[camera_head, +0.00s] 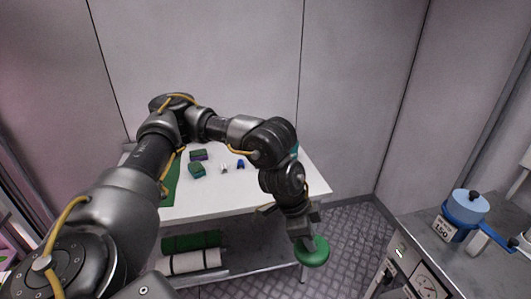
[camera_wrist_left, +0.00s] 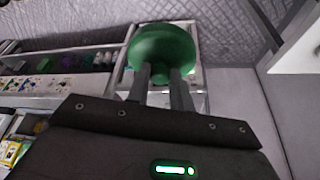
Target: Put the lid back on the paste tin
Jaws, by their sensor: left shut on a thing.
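A round green lid (camera_head: 312,251) is held by my left gripper (camera_head: 304,236) in front of the table's right front corner, clear of the tabletop. The lid also shows in the left wrist view (camera_wrist_left: 162,45), where the two fingers of my left gripper (camera_wrist_left: 160,77) are shut on its small green knob. A teal thing (camera_head: 295,150) shows partly behind my left arm at the table's right side; I cannot tell whether it is the paste tin. My right gripper is not in view.
The white table (camera_head: 225,200) carries small green blocks (camera_head: 197,170) and a blue item (camera_head: 241,164). Rolled mats (camera_head: 190,262) lie on its lower shelf. A blue pot (camera_head: 463,212) with its own lid and handle stands on the grey counter at right. Patterned floor separates them.

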